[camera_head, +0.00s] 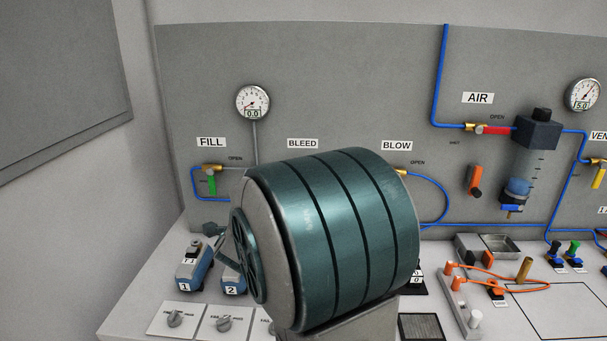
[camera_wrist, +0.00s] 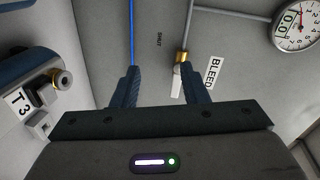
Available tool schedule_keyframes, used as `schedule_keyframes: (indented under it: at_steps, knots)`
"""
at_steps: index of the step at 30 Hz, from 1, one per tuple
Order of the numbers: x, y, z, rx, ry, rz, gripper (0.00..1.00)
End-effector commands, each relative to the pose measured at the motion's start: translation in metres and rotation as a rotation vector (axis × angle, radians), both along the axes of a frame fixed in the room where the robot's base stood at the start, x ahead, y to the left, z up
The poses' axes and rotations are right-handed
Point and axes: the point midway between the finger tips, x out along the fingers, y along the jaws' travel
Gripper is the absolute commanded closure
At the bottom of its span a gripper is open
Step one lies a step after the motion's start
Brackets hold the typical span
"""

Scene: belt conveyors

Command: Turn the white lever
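The white lever (camera_wrist: 176,84) hangs from a brass valve (camera_wrist: 181,57) beside the BLEED label (camera_wrist: 210,77) in the wrist view. My gripper (camera_wrist: 159,67) is open, with its two dark fingers spread apart. The lever shows between the fingers in the picture, much closer to the right finger; I cannot tell whether they touch. A SHUT marking (camera_wrist: 158,40) is on the panel above. In the head view the BLEED label (camera_head: 303,144) shows, but its valve and lever are hidden behind a large teal banded body in the foreground.
A blue tube (camera_wrist: 131,30) runs near the left finger. A block marked T3 (camera_wrist: 20,101) is at the left. A gauge (camera_wrist: 295,27) is at upper right. In the head view, the green FILL lever (camera_head: 212,185) and red AIR lever (camera_head: 493,130) flank the hidden area.

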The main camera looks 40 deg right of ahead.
Motion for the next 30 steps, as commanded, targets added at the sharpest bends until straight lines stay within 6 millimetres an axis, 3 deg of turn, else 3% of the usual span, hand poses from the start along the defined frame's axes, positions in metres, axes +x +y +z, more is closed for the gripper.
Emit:
schedule_keyframes:
  at_steps: [3, 6, 13, 17, 30]
  knots:
    - [-0.011, -0.033, 0.006, -0.007, -0.122, -0.187, 0.6]
    - [-0.021, -0.05, 0.011, -0.022, -0.199, -0.294, 0.6]
    - [-0.03, -0.066, 0.016, -0.041, -0.265, -0.383, 0.6]
    - [-0.023, -0.081, 0.017, -0.043, -0.263, -0.384, 0.6]
    - [0.018, -0.159, 0.017, -0.043, -0.261, -0.381, 0.6]
